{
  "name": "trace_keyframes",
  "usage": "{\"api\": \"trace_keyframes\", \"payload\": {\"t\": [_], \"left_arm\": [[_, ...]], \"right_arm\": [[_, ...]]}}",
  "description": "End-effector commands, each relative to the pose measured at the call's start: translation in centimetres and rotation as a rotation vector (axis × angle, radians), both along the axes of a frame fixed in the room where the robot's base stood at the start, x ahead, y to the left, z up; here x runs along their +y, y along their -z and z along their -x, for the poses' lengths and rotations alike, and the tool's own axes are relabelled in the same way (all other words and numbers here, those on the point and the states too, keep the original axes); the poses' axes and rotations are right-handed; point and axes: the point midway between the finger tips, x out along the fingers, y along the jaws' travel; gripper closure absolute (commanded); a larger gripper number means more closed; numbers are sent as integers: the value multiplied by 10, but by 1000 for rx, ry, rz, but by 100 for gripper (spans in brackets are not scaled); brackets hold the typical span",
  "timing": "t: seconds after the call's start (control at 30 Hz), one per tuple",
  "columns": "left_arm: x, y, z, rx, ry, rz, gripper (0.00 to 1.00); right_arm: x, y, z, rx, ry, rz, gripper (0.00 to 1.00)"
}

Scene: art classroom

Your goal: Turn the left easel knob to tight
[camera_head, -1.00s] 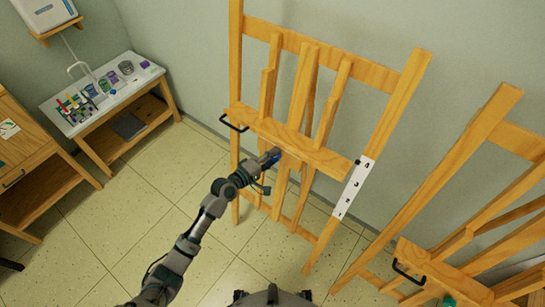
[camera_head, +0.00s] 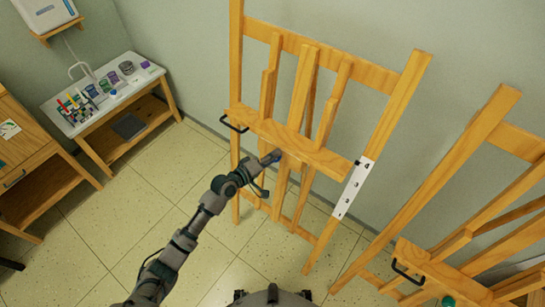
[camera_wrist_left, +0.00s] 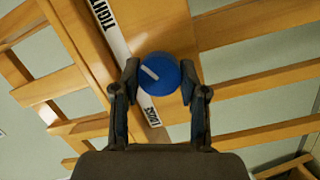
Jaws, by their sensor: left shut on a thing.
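The left easel (camera_head: 289,140) is a wooden frame with a ledge, standing against the wall in the head view. Its blue round knob (camera_wrist_left: 165,66) shows in the left wrist view, with a white pointer line slanting to the upper left. A white strip (camera_wrist_left: 118,38) beside the knob reads TIGHT at its upper end and LOOSE at its lower end; the pointer lies between the words. My left gripper (camera_wrist_left: 160,77) is shut on the knob, one finger on each side. In the head view, my left gripper (camera_head: 268,161) is just below the ledge. My right gripper is out of view.
A second easel (camera_head: 480,135) stands at the right, with a black handle (camera_head: 407,273) and a green knob (camera_head: 448,301). A side table (camera_head: 105,95) with paint supplies and a wooden cabinet (camera_head: 22,165) are at the left. The tiled floor (camera_head: 125,235) between is clear.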

Motion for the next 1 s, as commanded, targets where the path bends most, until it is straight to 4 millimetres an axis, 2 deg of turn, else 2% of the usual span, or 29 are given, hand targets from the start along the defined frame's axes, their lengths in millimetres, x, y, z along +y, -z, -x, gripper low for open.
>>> {"api": "trace_keyframes", "payload": {"t": [0.1,0.13,0.2,0.23,0.5,0.63,1.0], "left_arm": [[-1,1,1,3,3,0,92],[-1,1,1,3,3,0,52],[-1,1,1,3,3,0,35],[-1,1,1,3,2,0,33],[0,1,0,3,1,0,33],[7,0,6,2,0,0,33],[63,-13,58,5,0,-2,33]], "right_arm": [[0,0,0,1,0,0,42],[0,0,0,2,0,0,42],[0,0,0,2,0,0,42],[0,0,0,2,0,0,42],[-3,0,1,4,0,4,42],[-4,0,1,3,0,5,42],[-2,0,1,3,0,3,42]]}}
